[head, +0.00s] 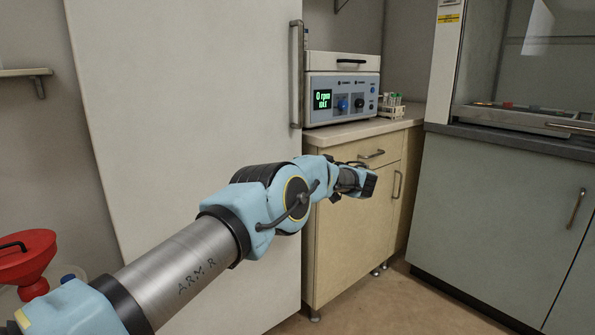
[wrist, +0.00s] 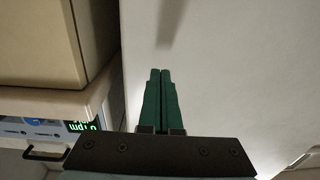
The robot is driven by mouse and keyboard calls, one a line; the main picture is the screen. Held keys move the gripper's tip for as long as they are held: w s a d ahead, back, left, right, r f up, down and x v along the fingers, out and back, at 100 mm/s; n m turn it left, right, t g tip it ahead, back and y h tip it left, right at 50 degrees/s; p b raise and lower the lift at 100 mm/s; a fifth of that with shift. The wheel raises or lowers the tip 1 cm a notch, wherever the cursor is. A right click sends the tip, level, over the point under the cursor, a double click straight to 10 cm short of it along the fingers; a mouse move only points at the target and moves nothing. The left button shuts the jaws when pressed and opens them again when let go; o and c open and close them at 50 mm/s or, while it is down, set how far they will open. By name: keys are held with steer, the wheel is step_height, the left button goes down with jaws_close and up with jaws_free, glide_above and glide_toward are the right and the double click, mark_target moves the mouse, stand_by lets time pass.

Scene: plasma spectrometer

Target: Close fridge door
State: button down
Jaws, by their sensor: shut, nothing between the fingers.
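The fridge door (head: 180,110) is a tall off-white panel filling the left half of the head view, with a vertical metal handle (head: 296,75) along its right edge. I cannot tell how far it stands open. My arm reaches across in front of it, and its black end lies right of the door edge in the head view, where the fingers are not clear. In the wrist view, which is upside down, my gripper (wrist: 160,72) has its green fingers shut together and empty. The pale door face (wrist: 235,75) spreads behind and right of them; I cannot tell whether they touch it.
A wooden cabinet (head: 345,245) stands right of the door, with a benchtop instrument (head: 342,97) and a tube rack (head: 391,108) on its counter. A grey fume-hood cabinet (head: 490,215) stands farther right. A red container (head: 25,258) is at lower left. Some floor (head: 400,300) is clear.

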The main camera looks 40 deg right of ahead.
steer(key=s, duration=1)
steer(key=shift+s+a+f, duration=0.15)
steer(key=shift+s+a, duration=0.15)
steer(key=shift+a, duration=0.1)
steer(key=shift+s, duration=0.15)
